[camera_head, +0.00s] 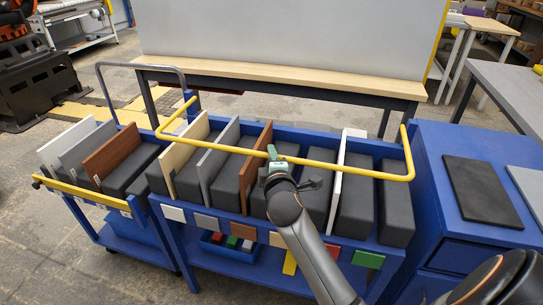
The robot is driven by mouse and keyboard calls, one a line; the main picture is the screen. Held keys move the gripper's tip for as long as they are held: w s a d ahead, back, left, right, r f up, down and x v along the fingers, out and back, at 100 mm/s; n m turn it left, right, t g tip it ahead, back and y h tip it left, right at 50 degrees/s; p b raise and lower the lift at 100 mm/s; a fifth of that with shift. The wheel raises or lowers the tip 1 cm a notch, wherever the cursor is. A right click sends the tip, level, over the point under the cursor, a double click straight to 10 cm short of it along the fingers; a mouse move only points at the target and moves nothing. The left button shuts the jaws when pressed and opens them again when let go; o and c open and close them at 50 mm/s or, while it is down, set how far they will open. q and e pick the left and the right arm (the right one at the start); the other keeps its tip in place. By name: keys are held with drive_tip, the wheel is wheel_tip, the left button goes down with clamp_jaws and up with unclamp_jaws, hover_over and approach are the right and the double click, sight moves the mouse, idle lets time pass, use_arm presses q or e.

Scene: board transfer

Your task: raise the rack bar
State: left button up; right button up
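The rack bar (330,165) is a yellow U-shaped bar over the middle blue rack (270,215). Its ends meet the rack's back corners, and its long front stretch passes across the picture above the boards, clear of the rack's front edge. My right gripper (273,155) is at the bar, left of its middle, with its greenish fingertips over the bar; it looks shut on it, though the fingers are small in view. My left gripper is not in view.
White, grey and brown boards (258,155) stand between dark blocks in the rack. A smaller blue cart (75,190) with boards stands left. A blue cabinet (455,145) with a dark plate (480,190) stands right. A wood-edged table (290,75) is behind.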

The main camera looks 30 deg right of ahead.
clamp_jaws()
idle(0.9)
